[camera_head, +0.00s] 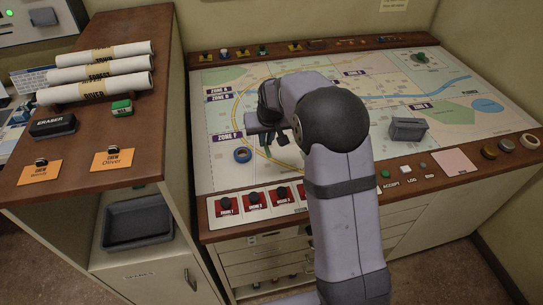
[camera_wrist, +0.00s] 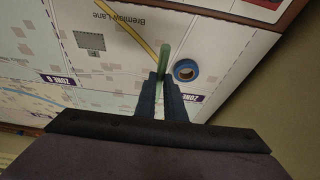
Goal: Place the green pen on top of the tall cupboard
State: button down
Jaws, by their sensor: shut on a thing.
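The green pen (camera_wrist: 164,54) shows in the wrist view, standing out from between the two dark fingers of my gripper (camera_wrist: 161,82). The fingers are shut on it. In the head view my gripper (camera_head: 268,138) is over the left part of the map board, and I cannot make out the pen there. The tall cupboard (camera_head: 148,105) stands at the left with a brown wooden top. Its top holds things at the back and left, with bare wood toward the right edge.
On the cupboard lie rolled maps (camera_head: 100,66), a black eraser (camera_head: 53,124), a green block (camera_head: 121,108) and two orange name cards (camera_head: 113,159). Blue tape (camera_head: 242,155) and a grey block (camera_head: 408,129) are on the map board (camera_head: 455,138).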

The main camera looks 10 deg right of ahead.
aim_at(265, 165)
jog(key=shift+w+f+p, duration=0.1)
jog(key=shift+f+p, duration=1.5)
jog(key=shift+f, duration=3.4)
jog(key=shift+f, duration=0.2)
jog(key=c, duration=1.8)
grip_release()
jog(key=shift+c, duration=0.2)
jog(key=shift+r, duration=0.2)
